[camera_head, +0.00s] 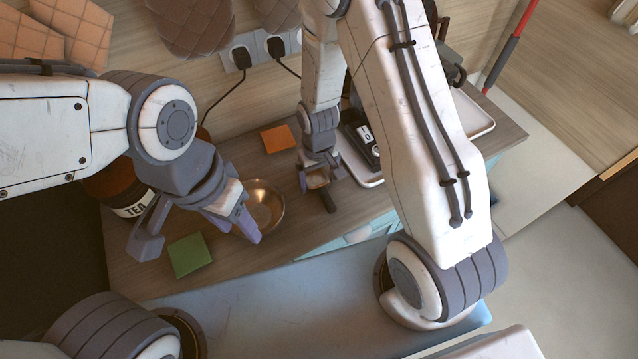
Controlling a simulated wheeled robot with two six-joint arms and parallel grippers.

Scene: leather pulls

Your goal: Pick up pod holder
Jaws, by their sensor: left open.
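The pod holder (328,203) appears to be the small piece with a round brownish cup and a short dark handle on the counter, right of the metal bowl. My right gripper (319,178) reaches down from above and is right at its cup. The gripper's fingers partly hide the cup, and I cannot tell whether they grip it. The dark handle points toward the counter's front edge. My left gripper (199,241) is open and empty, with its fingers spread above the counter near the green square and the bowl.
A metal bowl (266,206) stands between my grippers. A green square (190,254) and an orange square (278,138) lie on the wooden counter (130,278). A dark TEA jar (118,191) is at left. A tray (362,172) with a black machine is at right, partly behind my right arm.

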